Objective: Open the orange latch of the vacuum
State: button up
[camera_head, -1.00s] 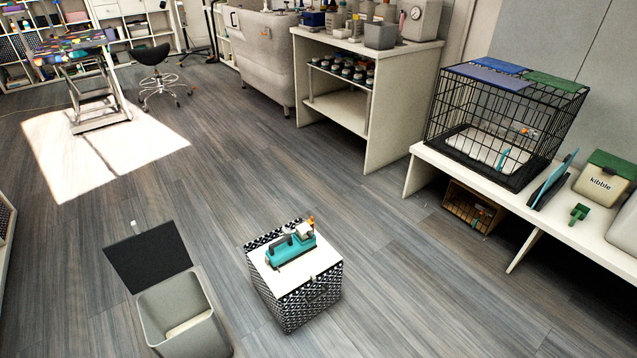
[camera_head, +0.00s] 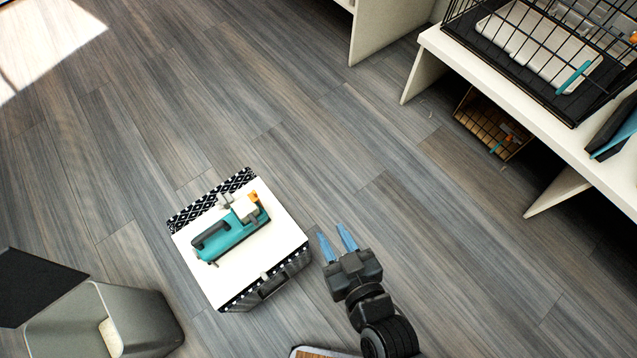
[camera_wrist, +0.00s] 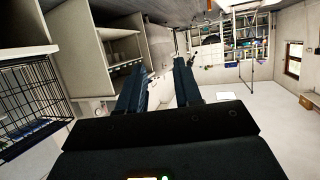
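A teal handheld vacuum (camera_head: 229,237) with a dark handle lies on the white top of a patterned box (camera_head: 283,230). Its small orange latch (camera_head: 253,196) is at the upper right end, beside pale and grey parts. My gripper (camera_head: 336,238) has blue fingers and is to the right of the box, apart from it. The fingers are spread with nothing between them. In the wrist view the two fingers (camera_wrist: 160,82) also stand apart and point out across the room; the vacuum does not show there.
A grey bin (camera_head: 140,318) with a black lid (camera_head: 30,290) stands at the lower left. A white bench (camera_head: 520,110) with a black wire crate (camera_head: 590,60) runs along the upper right, with a wooden crate (camera_head: 490,125) under it.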

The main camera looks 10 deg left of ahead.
jog(key=w+a+f+n+g+y+b, duration=0.15)
jog(key=w+a+f, duration=0.3)
jog(key=a, duration=0.45)
jog(key=n+g+b, duration=0.1)
jog(key=n+b, duration=0.1)
send_near(254, 192)
jog(key=x, duration=0.3)
jog(key=shift+y, duration=0.45)
jog(key=b+x, duration=0.1)
jog(key=x, duration=0.6)
jog(key=shift+w+d+f, duration=0.1)
jog(key=shift+f, duration=0.15)
jog(key=shift+c, duration=0.5)
grip_shut()
